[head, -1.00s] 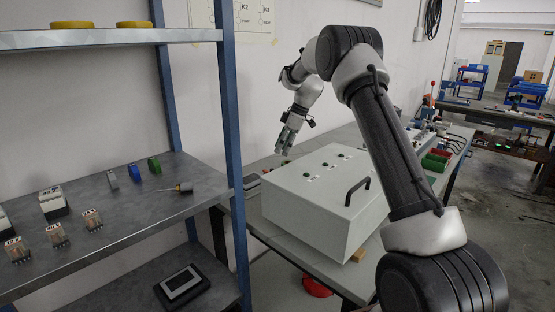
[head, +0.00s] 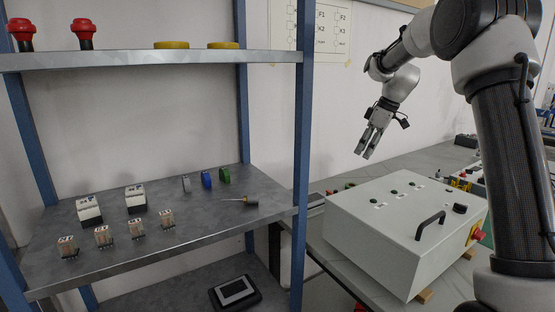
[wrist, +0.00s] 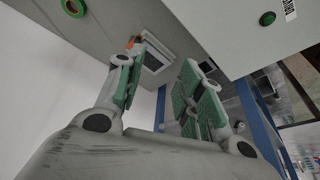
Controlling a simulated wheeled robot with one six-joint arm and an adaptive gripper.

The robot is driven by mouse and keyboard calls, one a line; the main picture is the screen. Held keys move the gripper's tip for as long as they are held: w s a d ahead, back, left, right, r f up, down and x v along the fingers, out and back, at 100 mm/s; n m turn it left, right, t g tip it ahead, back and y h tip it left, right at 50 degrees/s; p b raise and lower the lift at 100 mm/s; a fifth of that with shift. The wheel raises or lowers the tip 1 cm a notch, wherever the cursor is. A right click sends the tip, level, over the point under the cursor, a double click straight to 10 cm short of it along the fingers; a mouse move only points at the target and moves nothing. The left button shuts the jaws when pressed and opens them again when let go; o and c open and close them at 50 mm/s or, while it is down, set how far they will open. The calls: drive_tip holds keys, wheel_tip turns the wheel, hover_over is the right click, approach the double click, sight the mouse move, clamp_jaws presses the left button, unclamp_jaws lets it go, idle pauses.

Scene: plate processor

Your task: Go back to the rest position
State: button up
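In the head view my gripper (head: 365,154) hangs in the air above the back left of a light grey control box (head: 385,238), pointing down and apart from it. In the wrist view my gripper (wrist: 160,92) shows its two green-padded fingers spread, with a clear gap and nothing between them. My arm reaches in from the right side of the head view.
A blue-framed shelf (head: 304,140) stands on the left, holding relays, small coloured blocks and a screwdriver (head: 245,200). Red buttons and yellow rings sit on its upper board. The box has a black handle (head: 430,224) on top and stands on a workbench.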

drive_tip(key=s+d+r+m+h, duration=0.15)
drive_tip(key=s+r+m, duration=0.4)
drive_tip(key=s, duration=0.95)
drive_tip(key=s+d+f+m, duration=0.1)
drive_tip(key=s+m, duration=0.1)
drive_tip(key=s, duration=0.7)
drive_tip(key=s+d+f+m+t+h, duration=0.1)
drive_tip(key=s+m, duration=0.1)
drive_tip(key=s, duration=0.7)
drive_tip(key=s+d+f+m+t, duration=0.1)
drive_tip(key=s+m, duration=0.1)
drive_tip(key=s, duration=0.6)
drive_tip(key=shift+s+d+f+h, duration=0.25)
drive_tip(key=shift+s+h, duration=0.1)
drive_tip(key=shift+s, duration=0.05)
